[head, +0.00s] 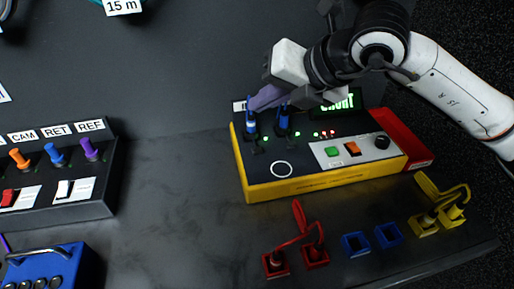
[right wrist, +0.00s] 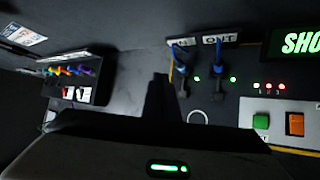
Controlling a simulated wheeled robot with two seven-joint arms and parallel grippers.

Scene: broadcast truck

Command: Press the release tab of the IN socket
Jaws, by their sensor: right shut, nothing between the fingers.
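The cable tester (head: 330,176) is a yellow-sided box with a black top. Its IN socket holds a blue plug (head: 251,128), under the IN label in the right wrist view (right wrist: 181,43). A second blue plug (head: 284,122) stands beside it, under the OUT label (right wrist: 219,39). A small dark piece lies at the foot of each plug; I cannot make out the release tab clearly. My right gripper (head: 254,103) is shut and empty, its fingertips over the IN plug's upper end in the head view. In the right wrist view its dark fingers (right wrist: 163,90) appear left of that plug. My left gripper is out of view.
The tester has a green display (right wrist: 292,43) reading "SHO", partly cut off, plus green and orange buttons and a black knob (head: 382,143). A switch panel (head: 60,205) stands left. Red (head: 276,264), blue and yellow sockets line the front. Bare bench lies between.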

